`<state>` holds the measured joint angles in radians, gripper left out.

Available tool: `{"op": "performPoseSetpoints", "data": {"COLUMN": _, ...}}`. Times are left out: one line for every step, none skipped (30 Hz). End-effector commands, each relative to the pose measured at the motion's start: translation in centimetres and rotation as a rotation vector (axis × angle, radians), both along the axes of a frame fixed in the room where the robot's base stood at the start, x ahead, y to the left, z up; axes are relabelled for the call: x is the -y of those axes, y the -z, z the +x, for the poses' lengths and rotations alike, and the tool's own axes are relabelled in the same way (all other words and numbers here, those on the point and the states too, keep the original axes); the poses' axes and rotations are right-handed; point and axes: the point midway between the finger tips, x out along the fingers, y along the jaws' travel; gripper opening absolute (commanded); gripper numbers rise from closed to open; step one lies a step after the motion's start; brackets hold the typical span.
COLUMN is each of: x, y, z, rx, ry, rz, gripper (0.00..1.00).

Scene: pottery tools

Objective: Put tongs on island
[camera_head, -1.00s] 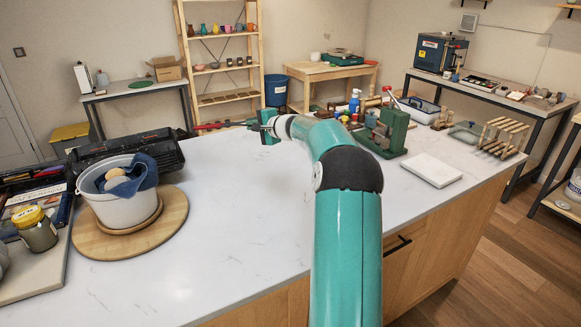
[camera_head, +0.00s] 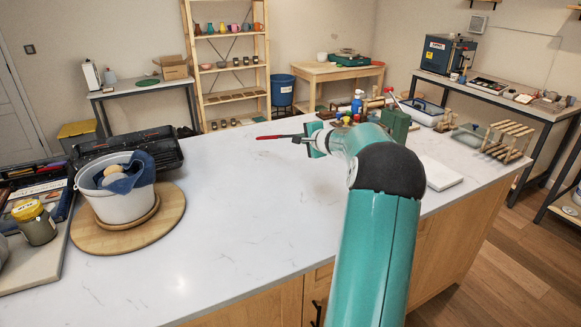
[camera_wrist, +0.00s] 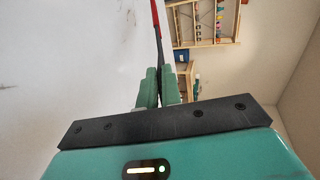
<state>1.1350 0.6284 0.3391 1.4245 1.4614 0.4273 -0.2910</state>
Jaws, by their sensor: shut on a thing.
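The tongs (camera_head: 275,137) have red handles and a dark part near the jaws. My gripper (camera_head: 308,140) is shut on them and holds them out to the left, over the far part of the island (camera_head: 215,235). In the wrist view the tongs (camera_wrist: 156,22) stretch forward from between the green fingertips of my gripper (camera_wrist: 158,86). The island has a white marbled top and a wooden front. I cannot tell how high the tongs are above its top.
A white bucket (camera_head: 125,205) with a blue cloth stands on a round wooden board (camera_head: 165,222) at left. A black toolbox (camera_head: 150,148) lies behind it. A white slab (camera_head: 437,174) lies at right. The middle of the island top is clear.

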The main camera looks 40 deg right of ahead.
Motion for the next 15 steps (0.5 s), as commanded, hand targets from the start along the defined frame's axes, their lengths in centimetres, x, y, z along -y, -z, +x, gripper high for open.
{"op": "performPoseSetpoints", "data": {"x": 0.0, "y": 0.9, "z": 0.0, "rx": -0.002, "ry": 0.000, "rz": 0.005, "gripper": 0.00}}
{"op": "performPoseSetpoints", "data": {"x": 0.0, "y": 1.3, "z": 0.0, "rx": -0.001, "ry": 0.000, "rz": 0.005, "gripper": 0.00}}
{"op": "performPoseSetpoints", "data": {"x": 0.0, "y": 1.9, "z": 0.0, "rx": -0.002, "ry": -0.001, "rz": 0.004, "gripper": 0.00}}
{"op": "performPoseSetpoints", "data": {"x": 0.0, "y": 2.3, "z": 0.0, "rx": 0.000, "ry": -0.001, "rz": 0.005, "gripper": 0.00}}
{"op": "performPoseSetpoints", "data": {"x": 0.0, "y": 2.7, "z": 0.1, "rx": 0.000, "ry": -0.001, "rz": 0.005, "gripper": 0.00}}
{"op": "performPoseSetpoints", "data": {"x": 0.0, "y": 3.2, "z": 0.0, "rx": 0.000, "ry": -0.002, "rz": 0.004, "gripper": 0.00}}
{"op": "performPoseSetpoints", "data": {"x": 0.0, "y": 3.6, "z": 0.0, "rx": 0.000, "ry": 0.000, "rz": 0.005, "gripper": 0.00}}
{"op": "performPoseSetpoints", "data": {"x": 0.0, "y": 4.0, "z": 0.0, "rx": -0.001, "ry": -0.001, "rz": 0.004, "gripper": 0.00}}
{"op": "performPoseSetpoints", "data": {"x": 0.0, "y": 4.5, "z": 0.0, "rx": -0.001, "ry": -0.002, "rz": 0.004, "gripper": 0.00}}
{"op": "performPoseSetpoints", "data": {"x": 0.0, "y": 4.9, "z": 0.0, "rx": -0.002, "ry": -0.003, "rz": 0.005, "gripper": 0.00}}
{"op": "performPoseSetpoints", "data": {"x": 0.0, "y": 5.3, "z": 0.1, "rx": -0.001, "ry": -0.003, "rz": 0.004, "gripper": 0.00}}
{"op": "performPoseSetpoints", "data": {"x": 0.0, "y": 5.6, "z": 0.1, "rx": -0.001, "ry": -0.003, "rz": 0.004, "gripper": 0.00}}
{"op": "performPoseSetpoints", "data": {"x": 0.0, "y": 5.9, "z": 0.1, "rx": -0.001, "ry": -0.003, "rz": 0.003, "gripper": 0.00}}
{"op": "performPoseSetpoints", "data": {"x": 0.0, "y": 6.1, "z": 0.1, "rx": 0.000, "ry": -0.003, "rz": 0.003, "gripper": 0.00}}
{"op": "performPoseSetpoints", "data": {"x": 0.0, "y": 6.4, "z": 0.0, "rx": 0.000, "ry": -0.005, "rz": 0.002, "gripper": 0.00}}
